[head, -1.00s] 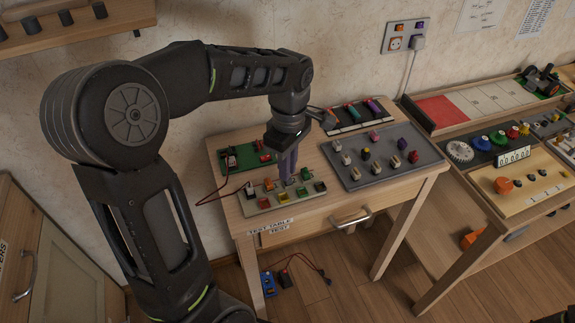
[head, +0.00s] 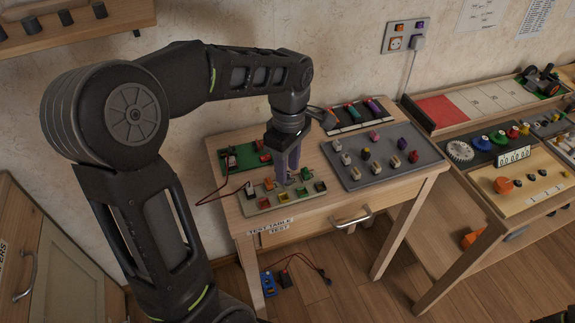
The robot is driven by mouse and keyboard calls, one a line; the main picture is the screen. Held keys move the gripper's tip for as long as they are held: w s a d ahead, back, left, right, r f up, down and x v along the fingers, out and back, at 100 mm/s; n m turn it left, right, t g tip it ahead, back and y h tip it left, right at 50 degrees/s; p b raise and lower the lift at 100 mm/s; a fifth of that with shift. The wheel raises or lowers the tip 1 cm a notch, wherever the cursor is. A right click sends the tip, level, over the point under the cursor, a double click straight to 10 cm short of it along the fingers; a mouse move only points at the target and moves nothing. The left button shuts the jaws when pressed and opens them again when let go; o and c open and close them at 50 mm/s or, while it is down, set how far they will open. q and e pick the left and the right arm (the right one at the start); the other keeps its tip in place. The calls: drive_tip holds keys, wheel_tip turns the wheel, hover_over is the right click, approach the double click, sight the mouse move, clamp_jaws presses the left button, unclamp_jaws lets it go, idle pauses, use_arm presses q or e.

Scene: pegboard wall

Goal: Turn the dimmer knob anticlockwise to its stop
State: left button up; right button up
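My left gripper (head: 286,174) points down over the cream board (head: 263,207) at the front left of the test table. Its fingertips are close above or at the small parts near the back middle of that board. The fingers cover what lies between them, so I cannot tell whether they touch or hold anything. The board carries several small coloured parts, among them a yellow one (head: 283,197) and a green one (head: 305,174). I cannot pick out the dimmer knob with certainty; it may be hidden by the fingers. My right gripper is not in view.
A grey panel (head: 381,178) with several knobs and switches lies right of the gripper. A green board (head: 236,168) with a red lead is at the back left. A dark rack (head: 345,126) stands behind. A second table (head: 485,210) is at the right.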

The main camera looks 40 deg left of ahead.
use_arm(q)
drive_tip(key=shift+w+r, duration=0.1)
drive_tip(key=shift+r, duration=3.8)
